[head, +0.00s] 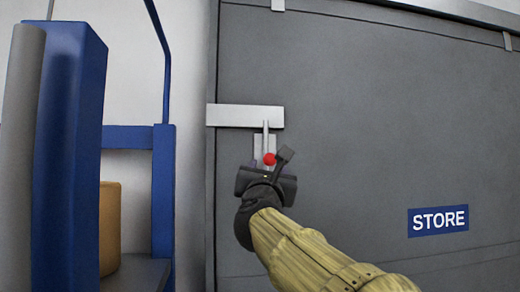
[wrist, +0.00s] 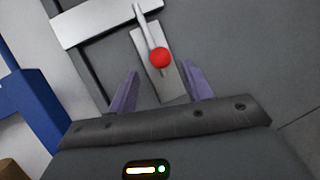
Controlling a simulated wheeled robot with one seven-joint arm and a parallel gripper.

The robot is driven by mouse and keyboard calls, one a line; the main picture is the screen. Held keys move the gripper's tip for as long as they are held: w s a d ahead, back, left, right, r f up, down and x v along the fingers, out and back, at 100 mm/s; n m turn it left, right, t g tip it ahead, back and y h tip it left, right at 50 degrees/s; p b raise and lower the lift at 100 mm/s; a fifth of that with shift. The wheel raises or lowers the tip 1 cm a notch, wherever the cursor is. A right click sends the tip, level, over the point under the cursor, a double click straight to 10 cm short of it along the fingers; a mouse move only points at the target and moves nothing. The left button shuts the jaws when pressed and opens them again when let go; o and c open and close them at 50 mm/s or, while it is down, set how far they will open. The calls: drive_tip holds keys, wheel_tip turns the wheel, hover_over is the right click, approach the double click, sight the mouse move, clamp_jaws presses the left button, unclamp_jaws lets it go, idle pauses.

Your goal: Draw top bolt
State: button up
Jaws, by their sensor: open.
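The bolt is a thin silver rod (head: 266,135) with a red ball knob (head: 269,159), set upright on a small light-grey plate (head: 259,145) on the grey door. In the wrist view the rod (wrist: 143,24) runs up to a wide silver bar, and the red knob (wrist: 159,57) stands out in front of the plate (wrist: 168,83). My gripper (head: 268,168) is just below the knob in the head view. In the wrist view its purple fingers (wrist: 161,84) are apart, one on each side of the plate's lower end, with nothing held between them.
A wide silver bar (head: 235,115) crosses the door's left edge at the rod's top. A blue STORE sign (head: 438,220) is at lower right on the door (head: 390,130). A blue frame (head: 163,205) with a tan roll (head: 110,228) stands at left.

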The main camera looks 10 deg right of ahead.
sight(270, 161)
drive_tip(key=p+x, duration=0.3)
drive_tip(key=x, duration=0.3)
drive_tip(key=shift+r+p, duration=0.1)
drive_tip(key=shift+p, duration=0.25)
drive_tip(key=shift+w+d, duration=0.15)
drive_tip(key=shift+w, duration=0.3)
